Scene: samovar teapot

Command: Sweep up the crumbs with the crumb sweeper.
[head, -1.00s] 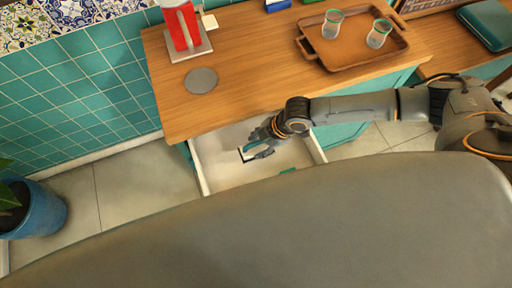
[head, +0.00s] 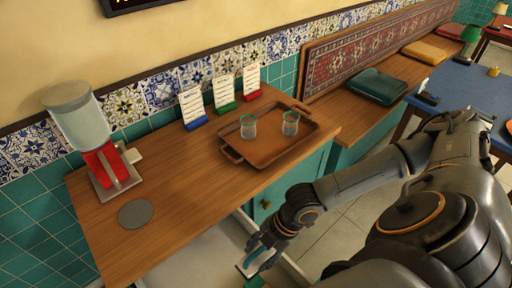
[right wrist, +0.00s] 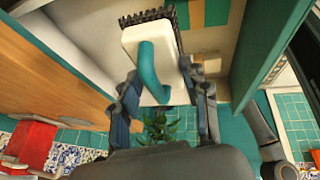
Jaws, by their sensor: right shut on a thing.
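The crumb sweeper (right wrist: 133,38) has a white body, a curved teal handle and black bristles along one edge. My right gripper (right wrist: 160,78) has its fingers on both sides of the sweeper and is shut on it. In the head view, the right gripper (head: 262,246) reaches down into or just over the open drawer at the counter front, with the sweeper (head: 250,268) at its tips. I cannot tell whether the sweeper touches the drawer floor. No crumbs can be made out in these views. My left gripper is not in view.
The pale drawer (head: 190,265) stands open below the wooden counter (head: 185,200). On the counter are a grey disc (head: 135,212), a red dispenser (head: 105,165), several card stands and a brown tray (head: 265,155) with two glasses. A blue table (head: 460,95) stands at right.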

